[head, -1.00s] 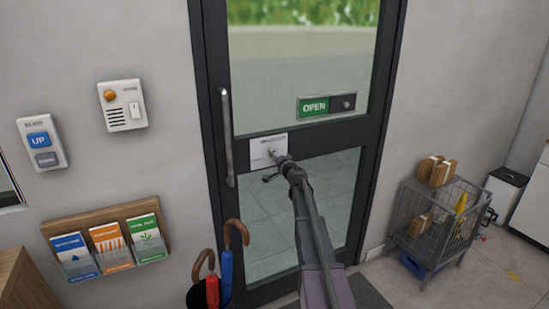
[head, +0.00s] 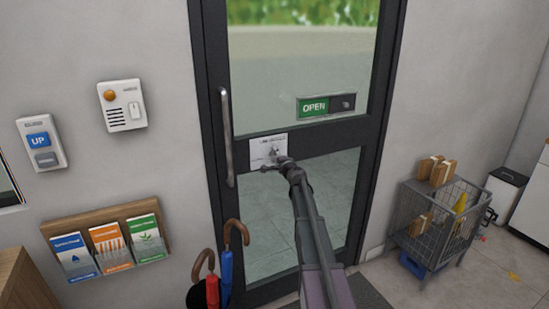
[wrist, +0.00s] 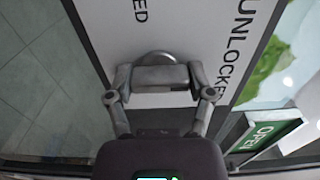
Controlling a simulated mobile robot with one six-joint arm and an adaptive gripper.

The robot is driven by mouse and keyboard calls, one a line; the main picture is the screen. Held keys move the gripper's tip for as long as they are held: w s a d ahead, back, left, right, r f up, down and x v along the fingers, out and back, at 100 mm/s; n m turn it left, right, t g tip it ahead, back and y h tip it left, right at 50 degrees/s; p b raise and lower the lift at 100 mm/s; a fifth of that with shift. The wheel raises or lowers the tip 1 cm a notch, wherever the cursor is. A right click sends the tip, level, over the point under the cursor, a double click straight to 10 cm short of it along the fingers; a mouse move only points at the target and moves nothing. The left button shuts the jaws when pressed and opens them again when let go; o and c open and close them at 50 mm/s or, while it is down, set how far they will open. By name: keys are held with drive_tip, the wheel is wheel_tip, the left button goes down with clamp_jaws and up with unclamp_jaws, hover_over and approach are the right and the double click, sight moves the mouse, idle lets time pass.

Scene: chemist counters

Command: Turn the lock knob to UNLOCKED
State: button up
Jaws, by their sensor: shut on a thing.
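The lock plate (head: 257,146) is a white panel on the dark door's middle rail. In the wrist view the plate (wrist: 225,20) carries the word UNLOCKED on the right and a word ending in ED on the left, both turned sideways. The grey lock knob (wrist: 158,76) is a bar in front of a round base. My gripper (wrist: 158,84) is shut on the knob, one finger at each end of the bar. In the head view my gripper (head: 272,165) is at the plate and partly hides the knob. Which word the knob points at is unclear.
A vertical door handle (head: 227,135) is left of the plate. An OPEN sign (head: 314,107) is on the glass above right. Umbrellas (head: 226,268) stand below left, and a wire cart (head: 425,222) with boxes stands to the right.

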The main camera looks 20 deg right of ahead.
drive_tip(key=shift+w, duration=0.1)
drive_tip(key=o, duration=1.1)
drive_tip(key=shift+s, duration=0.2)
drive_tip(key=s, duration=1.1)
drive_tip(key=shift+s+d, duration=0.2)
drive_tip(key=shift+s, duration=0.2)
